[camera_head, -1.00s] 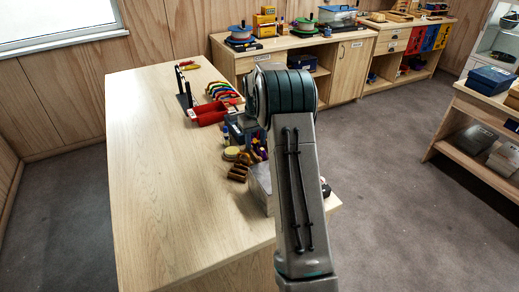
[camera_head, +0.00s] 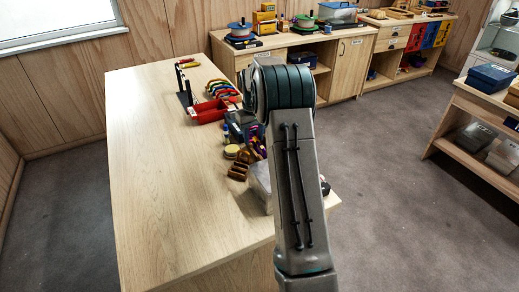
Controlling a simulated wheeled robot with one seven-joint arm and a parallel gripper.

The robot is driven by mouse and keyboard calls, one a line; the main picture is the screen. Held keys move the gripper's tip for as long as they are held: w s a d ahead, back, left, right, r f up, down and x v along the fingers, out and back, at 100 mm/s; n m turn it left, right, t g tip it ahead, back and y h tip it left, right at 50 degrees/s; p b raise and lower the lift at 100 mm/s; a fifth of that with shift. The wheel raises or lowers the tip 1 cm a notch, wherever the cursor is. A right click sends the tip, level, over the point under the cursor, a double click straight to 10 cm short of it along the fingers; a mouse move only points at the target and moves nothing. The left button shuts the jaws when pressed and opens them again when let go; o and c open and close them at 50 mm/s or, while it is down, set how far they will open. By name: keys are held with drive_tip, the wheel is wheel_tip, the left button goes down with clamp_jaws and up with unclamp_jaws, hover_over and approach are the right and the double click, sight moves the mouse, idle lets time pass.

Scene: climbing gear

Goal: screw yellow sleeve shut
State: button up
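I cannot make out a yellow sleeve for certain. A dark upright rack (camera_head: 185,92) stands on the table (camera_head: 165,180), with a small yellow and red piece (camera_head: 187,64) at its top; it is too small to tell whether this has a sleeve. A row of curved coloured pieces (camera_head: 222,88), yellow among them, lies right of the rack. My arm covers the right part of the table. My gripper is not visible, so its opening and anything in it cannot be seen.
A red tray (camera_head: 208,111) sits beside the rack. A round yellow item (camera_head: 231,151) and brown pieces (camera_head: 238,171) lie near my arm. The table's left and front are clear. A cabinet (camera_head: 340,65) stands behind, and a shelf unit (camera_head: 480,125) at the right.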

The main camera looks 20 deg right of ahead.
drive_tip(key=shift+a, duration=0.35)
drive_tip(key=shift+f, duration=0.1)
drive_tip(key=shift+f+b, duration=0.95)
drive_tip(key=shift+f, duration=0.4)
drive_tip(key=shift+d, duration=0.75)
drive_tip(key=shift+r+p, duration=0.2)
drive_tip(key=shift+p, duration=0.1)
drive_tip(key=shift+w+r+p, duration=0.1)
drive_tip(key=shift+r+p, duration=0.85)
drive_tip(key=shift+r, duration=0.4)
